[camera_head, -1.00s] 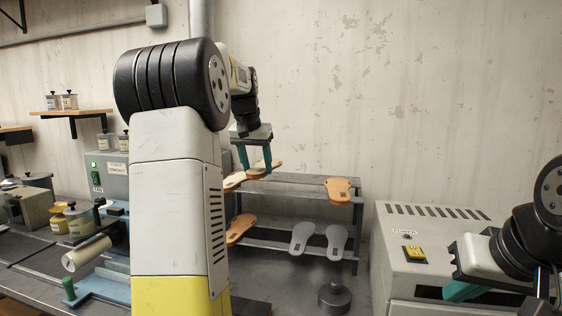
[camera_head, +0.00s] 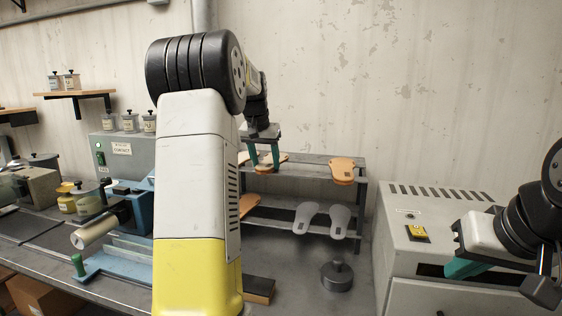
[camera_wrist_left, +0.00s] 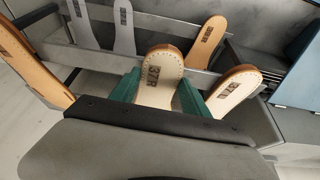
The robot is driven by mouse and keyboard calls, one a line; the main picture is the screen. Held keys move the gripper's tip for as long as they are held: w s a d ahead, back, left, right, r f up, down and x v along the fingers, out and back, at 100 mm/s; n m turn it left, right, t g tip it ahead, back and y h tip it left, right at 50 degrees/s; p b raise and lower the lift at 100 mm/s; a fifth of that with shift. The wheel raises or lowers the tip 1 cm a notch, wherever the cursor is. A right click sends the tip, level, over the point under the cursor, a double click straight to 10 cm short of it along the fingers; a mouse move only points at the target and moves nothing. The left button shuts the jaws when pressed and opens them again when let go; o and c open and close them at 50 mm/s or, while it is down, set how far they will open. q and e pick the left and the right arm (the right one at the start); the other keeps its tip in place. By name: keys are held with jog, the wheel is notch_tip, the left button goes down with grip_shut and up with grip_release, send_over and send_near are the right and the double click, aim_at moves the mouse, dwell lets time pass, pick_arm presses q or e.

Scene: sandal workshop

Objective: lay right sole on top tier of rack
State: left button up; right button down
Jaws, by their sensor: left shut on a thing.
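My left gripper (camera_head: 265,160) is shut on a tan sole at the rack's top level. The held right sole (camera_wrist_left: 160,70) shows a pale face and a "37R" mark in the left wrist view, between the two green fingers. The rack (camera_head: 310,163) is grey with two tiers. The held sole appears at or just above the top tier; I cannot tell whether it touches. Another tan sole (camera_head: 343,170) lies on the top tier to the right. My right gripper (camera_head: 470,262) is at the right, over the grey machine; its opening cannot be judged.
Two grey soles (camera_head: 305,218) and a tan sole (camera_head: 249,205) rest on the lower tier. A dark weight with a knob (camera_head: 337,275) stands on the bench before the rack. A grey machine (camera_head: 420,205) with a yellow switch stands right. My left arm hides part of the rack.

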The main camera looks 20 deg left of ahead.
pick_arm(q)
jog(key=shift+w, duration=0.4)
jog(key=shift+f, duration=0.3)
dwell(0.3)
jog(key=o, duration=1.7)
